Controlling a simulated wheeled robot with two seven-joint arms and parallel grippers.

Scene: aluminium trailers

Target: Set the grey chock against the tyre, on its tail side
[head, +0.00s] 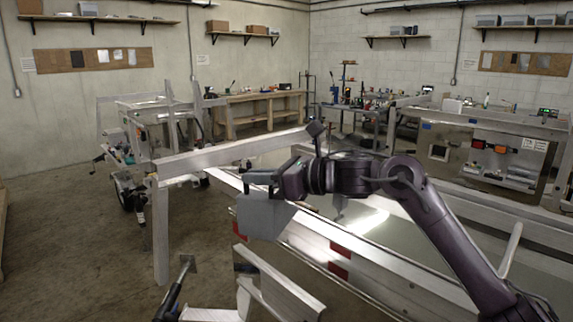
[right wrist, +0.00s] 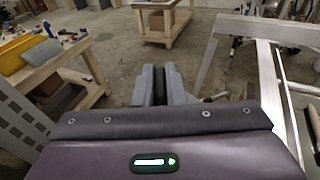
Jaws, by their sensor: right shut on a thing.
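My right gripper (head: 264,178) reaches in over the near trailer's side rail and is shut on the grey chock (head: 264,217). The chock hangs below the fingers, in the air, in front of the red-and-white marked rail. In the right wrist view my right gripper's fingers (right wrist: 159,82) are close together, and I cannot clearly tell the chock from them there. The near trailer's tyre cannot be made out; an angled aluminium piece (head: 280,283) like a fender stands below the chock. My left gripper is not in view.
The near trailer's aluminium side rail (head: 340,250) runs diagonally under my right arm. An upright metal post (head: 160,230) stands to the left. Another trailer with a dark wheel (head: 125,193) is farther left. A wooden workbench (head: 262,108) is at the back. Floor at left is clear.

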